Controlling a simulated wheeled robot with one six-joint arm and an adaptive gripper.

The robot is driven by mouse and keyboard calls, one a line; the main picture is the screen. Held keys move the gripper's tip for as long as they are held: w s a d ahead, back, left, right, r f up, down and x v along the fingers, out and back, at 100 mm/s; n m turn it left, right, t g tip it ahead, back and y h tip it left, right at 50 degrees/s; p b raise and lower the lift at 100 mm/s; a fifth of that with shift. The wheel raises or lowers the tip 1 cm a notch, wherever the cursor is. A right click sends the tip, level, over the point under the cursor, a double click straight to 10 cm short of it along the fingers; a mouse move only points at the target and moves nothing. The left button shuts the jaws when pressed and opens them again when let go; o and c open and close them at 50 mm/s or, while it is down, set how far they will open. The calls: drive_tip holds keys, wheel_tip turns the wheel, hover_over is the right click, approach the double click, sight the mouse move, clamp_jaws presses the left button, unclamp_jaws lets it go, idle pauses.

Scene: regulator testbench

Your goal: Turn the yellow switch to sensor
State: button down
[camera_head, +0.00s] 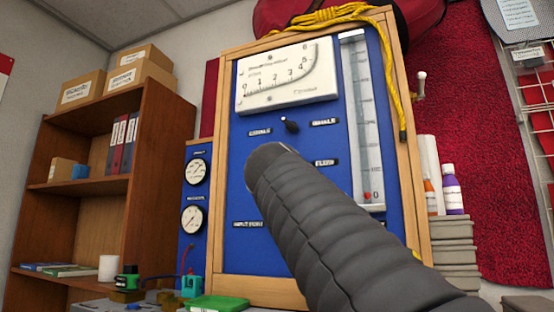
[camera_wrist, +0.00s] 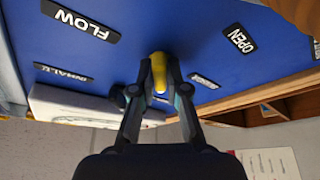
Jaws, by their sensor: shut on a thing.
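The yellow switch (camera_wrist: 159,63) sits on the blue panel (camera_wrist: 195,22) in the wrist view. My gripper (camera_wrist: 158,84) is shut on it, one dark finger on each side. The switch runs about straight up and down in that view. No label reading sensor is legible. In the head view, my arm covers the yellow switch and my gripper; the blue panel (camera_head: 232,190) stands upright in a wooden frame.
A black knob (camera_head: 289,125) sits above my arm, under a white gauge (camera_head: 288,78). A clear flow tube (camera_head: 361,120) with a yellow rope (camera_head: 388,70) beside it is at the right. Two round dials (camera_head: 196,171) are at the left. A green box (camera_head: 217,303) lies below.

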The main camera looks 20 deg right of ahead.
drive_tip(key=shift+r+n+p, duration=0.1)
drive_tip(key=shift+n+p, duration=0.25)
drive_tip(key=shift+n, duration=0.35)
drive_tip(key=c, duration=1.2)
unclamp_jaws()
drive_tip(key=v, duration=1.2)
drive_tip(key=shift+r, duration=0.1)
